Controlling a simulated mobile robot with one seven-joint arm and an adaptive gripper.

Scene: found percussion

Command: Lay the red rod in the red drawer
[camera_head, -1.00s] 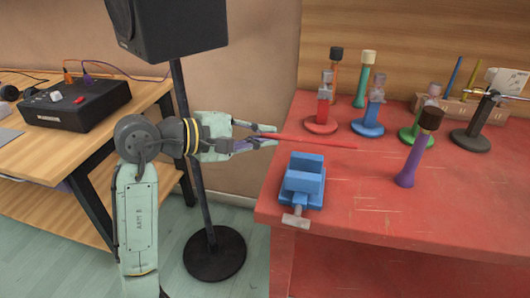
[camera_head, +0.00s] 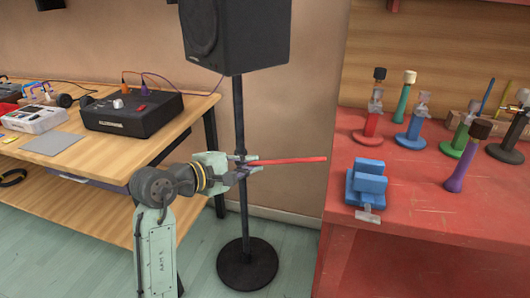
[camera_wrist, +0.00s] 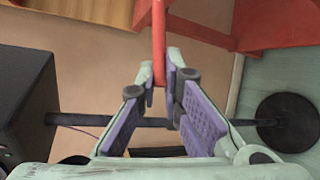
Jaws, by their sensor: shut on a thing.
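The red rod (camera_head: 288,161) is held at its left end in my gripper (camera_head: 245,167). It lies almost level in the air and points right toward the red bench (camera_head: 338,205). In the wrist view the rod (camera_wrist: 159,45) runs up from between the fingertips of my gripper (camera_wrist: 161,80), which are shut on it. My gripper is left of the bench, in front of the speaker stand's pole in the head view. No red drawer can be made out in either view.
A black speaker (camera_head: 235,32) stands on a pole with a round base (camera_head: 247,264). A blue vise (camera_head: 368,185) sits at the bench's near left corner, with several coloured stands behind it. A wooden desk (camera_head: 160,150) with a black box (camera_head: 132,113) is at left.

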